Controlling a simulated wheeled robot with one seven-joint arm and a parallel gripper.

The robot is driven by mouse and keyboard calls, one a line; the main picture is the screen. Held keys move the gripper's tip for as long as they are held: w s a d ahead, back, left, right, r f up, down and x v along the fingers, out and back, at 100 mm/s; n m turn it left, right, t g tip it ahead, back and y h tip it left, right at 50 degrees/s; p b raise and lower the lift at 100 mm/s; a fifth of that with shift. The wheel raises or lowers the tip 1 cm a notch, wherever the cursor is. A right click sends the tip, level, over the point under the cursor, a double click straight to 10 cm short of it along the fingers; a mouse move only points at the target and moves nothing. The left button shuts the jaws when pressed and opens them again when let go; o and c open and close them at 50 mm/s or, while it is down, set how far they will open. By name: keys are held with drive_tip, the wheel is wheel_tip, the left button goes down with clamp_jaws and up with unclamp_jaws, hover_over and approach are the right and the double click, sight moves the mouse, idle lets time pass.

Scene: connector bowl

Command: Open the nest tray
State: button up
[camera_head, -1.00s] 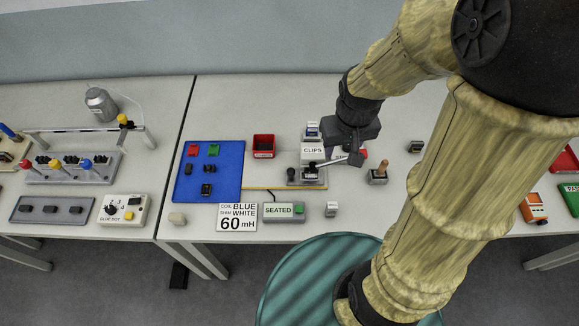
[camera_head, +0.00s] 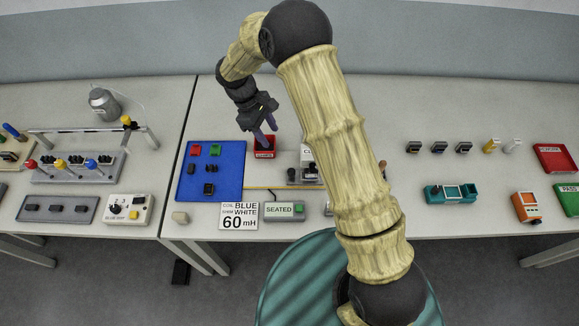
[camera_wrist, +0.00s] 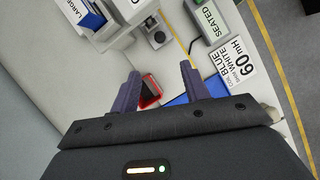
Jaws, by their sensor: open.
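My gripper (camera_head: 265,130) is open and empty, above the back of the table near a small red bin (camera_head: 264,154). In the wrist view the fingers (camera_wrist: 159,72) stand apart, with the red bin (camera_wrist: 149,92) seen beyond and between them. A grey fixture (camera_head: 293,176) with a white CLIPS box (camera_head: 306,152) and a dark block stands right of the bin, partly hidden behind my arm. It also shows in the wrist view (camera_wrist: 158,36). No part is labelled as the nest tray, and I cannot tell whether it is open.
A blue mat (camera_head: 225,185) with several parts lies left of the bin. A SEATED box (camera_head: 284,211) and a 60 mH card (camera_head: 238,216) stand in front. A teal compartmented holder (camera_head: 452,193), small blocks and red and green trays are at the right.

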sight(291, 170)
drive_tip(key=p+x, duration=0.6)
drive_tip(key=x, duration=1.1)
drive_tip(key=shift+f, duration=0.2)
drive_tip(key=shift+c, duration=0.5)
clamp_jaws()
